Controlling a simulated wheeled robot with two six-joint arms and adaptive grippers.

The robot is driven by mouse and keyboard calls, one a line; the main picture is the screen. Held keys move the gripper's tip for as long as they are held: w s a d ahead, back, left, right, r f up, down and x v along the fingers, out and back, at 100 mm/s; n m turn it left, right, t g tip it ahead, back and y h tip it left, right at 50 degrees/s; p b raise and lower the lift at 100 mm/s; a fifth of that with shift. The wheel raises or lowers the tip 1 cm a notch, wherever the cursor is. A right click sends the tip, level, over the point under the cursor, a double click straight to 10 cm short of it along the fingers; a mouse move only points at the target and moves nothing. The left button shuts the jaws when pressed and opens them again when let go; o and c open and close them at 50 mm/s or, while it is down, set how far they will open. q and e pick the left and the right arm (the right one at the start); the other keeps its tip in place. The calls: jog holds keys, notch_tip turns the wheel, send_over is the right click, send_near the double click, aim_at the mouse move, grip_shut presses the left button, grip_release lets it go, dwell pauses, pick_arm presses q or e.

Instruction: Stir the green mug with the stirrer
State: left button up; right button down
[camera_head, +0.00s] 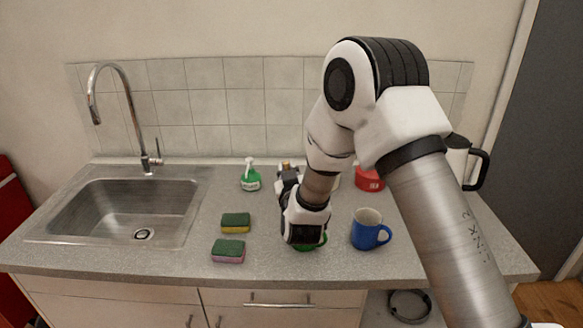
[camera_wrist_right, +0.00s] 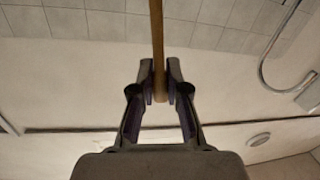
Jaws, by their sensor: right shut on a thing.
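The green mug (camera_head: 323,240) is mostly hidden behind my right wrist in the head view; only bits of green show beside and below it. My right gripper (camera_wrist_right: 160,88) is shut on the stirrer (camera_wrist_right: 157,40), a thin wooden stick that runs straight up between the fingertips in the wrist view. In the head view the right hand is over the counter at the mug, its fingers largely hidden. I cannot tell whether the stirrer's end is inside the mug. My left gripper is not in view.
A blue mug (camera_head: 367,229) stands just right of the hand. Two sponges (camera_head: 235,222) (camera_head: 228,251) lie to the left. A green spray bottle (camera_head: 250,176), a red object (camera_head: 369,180) and a white jug (camera_head: 458,157) stand behind. The sink (camera_head: 127,209) is at the left.

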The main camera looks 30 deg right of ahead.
jog(key=f+b, duration=0.1)
jog(key=f, duration=0.1)
jog(key=f+b, duration=0.1)
jog(key=shift+s+d+f+b, duration=0.25)
jog(key=shift+d+f+b, duration=0.05)
jog(key=shift+s+d+f+b, duration=0.1)
jog(key=shift+d+f+b, duration=0.05)
jog(key=shift+f+b, duration=0.7)
jog(key=shift+s+d+f+b, duration=0.1)
jog(key=shift+d+f+b, duration=0.1)
jog(key=shift+f+b, duration=0.65)
jog(key=shift+s+d+f+b, duration=0.15)
jog(key=shift+f+b, duration=0.35)
jog(key=shift+f, duration=0.65)
